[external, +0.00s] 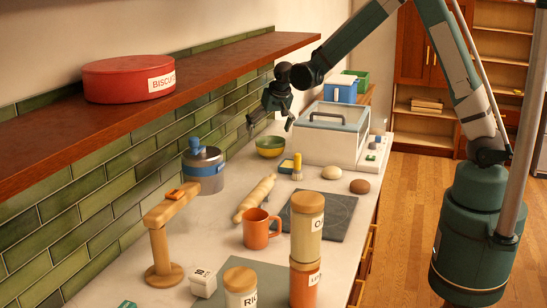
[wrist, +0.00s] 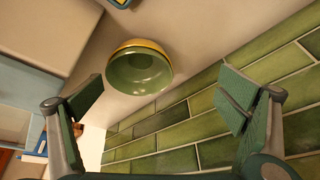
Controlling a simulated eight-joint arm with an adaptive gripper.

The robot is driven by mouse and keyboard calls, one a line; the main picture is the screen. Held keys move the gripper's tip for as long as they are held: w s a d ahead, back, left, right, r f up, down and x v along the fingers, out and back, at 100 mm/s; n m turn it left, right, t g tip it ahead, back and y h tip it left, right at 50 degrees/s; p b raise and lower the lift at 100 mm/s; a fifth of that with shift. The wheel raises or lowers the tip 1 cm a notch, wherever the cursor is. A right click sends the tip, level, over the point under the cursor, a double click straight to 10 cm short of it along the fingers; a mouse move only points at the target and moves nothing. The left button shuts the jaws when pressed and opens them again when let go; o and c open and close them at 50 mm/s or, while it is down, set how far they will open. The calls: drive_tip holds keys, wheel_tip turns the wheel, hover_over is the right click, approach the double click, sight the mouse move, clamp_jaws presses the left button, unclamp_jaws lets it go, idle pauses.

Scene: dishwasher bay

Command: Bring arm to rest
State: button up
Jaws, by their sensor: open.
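My gripper (external: 268,121) hangs in the air at the far end of the counter, close to the green tiled wall. In the wrist view its two fingers (wrist: 160,98) are wide apart with nothing between the pads. A green bowl with a yellow outside (external: 270,146) stands on the counter below my gripper. The bowl (wrist: 138,72) also shows in the wrist view, beyond the fingertips and apart from them. My arm arches from its base at the right over the counter to the wall side.
A white box with a glass lid (external: 331,133) stands right of the bowl. A wooden shelf (external: 200,73) with a red biscuit tin (external: 129,79) juts from the wall.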

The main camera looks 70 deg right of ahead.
drive_tip(key=s+a+r+n+t+y+b, duration=0.1)
drive_tip(key=s+a+r+n+b, duration=0.1)
drive_tip(key=s+a+r, duration=0.65)
drive_tip(key=s+a+r+n+t+b, duration=0.1)
drive_tip(key=s+a+r+n+b, duration=0.3)
drive_tip(key=s+a, duration=0.6)
drive_tip(key=s+a+f+n, duration=0.1)
drive_tip(key=s+a, duration=0.2)
drive_tip(key=s, duration=0.5)
drive_tip(key=s+a+f+n+t+y+b, duration=0.1)
drive_tip(key=s+a, duration=0.2)
drive_tip(key=s, duration=0.5)
drive_tip(key=s+a+n+y+b, duration=0.1)
drive_tip(key=s+a, duration=0.3)
drive_tip(key=s, duration=0.4)
drive_tip(key=shift+s+f+n, duration=0.25)
drive_tip(key=shift+f+n, duration=0.05)
drive_tip(key=shift+f, duration=0.1)
drive_tip(key=shift+a, duration=0.1)
